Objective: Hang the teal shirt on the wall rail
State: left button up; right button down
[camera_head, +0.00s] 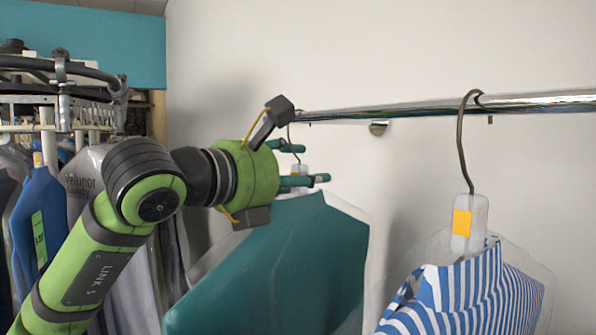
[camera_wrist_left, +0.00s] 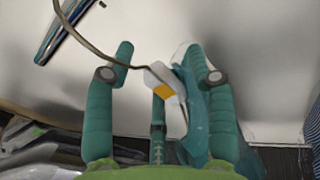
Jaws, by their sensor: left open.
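The teal shirt (camera_head: 285,265) hangs on a hanger under a clear cover, below the left end of the wall rail (camera_head: 420,108). Its thin wire hook (camera_head: 291,135) reaches up to the rail near that end. In the left wrist view the hook (camera_wrist_left: 95,50) curves up across the rail (camera_wrist_left: 62,35); whether it bears the weight is unclear. My left gripper (camera_head: 312,163) is open at the hanger's neck. In the left wrist view, its teal fingers (camera_wrist_left: 158,55) stand apart on either side of the neck, with its white and orange tag (camera_wrist_left: 160,82) between them. My right gripper is not in view.
A blue-and-white striped shirt (camera_head: 470,295) hangs from the rail to the right, with wall space between it and the teal shirt. A crowded garment rack (camera_head: 60,90) with a blue garment (camera_head: 40,225) stands at the left.

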pick_arm(q)
jog(key=v, duration=1.2)
jog(key=shift+r, duration=0.1)
jog(key=shift+o, duration=0.3)
jog(key=shift+s+a+b, duration=0.25)
jog(key=shift+a+b, duration=0.05)
jog(key=shift+a, duration=0.15)
jog(key=s+a+b, duration=0.3)
jog(key=s+a, duration=0.4)
jog(key=a, duration=0.2)
jog(key=shift+a, duration=0.35)
jog(key=shift+d, duration=0.1)
dwell(0.3)
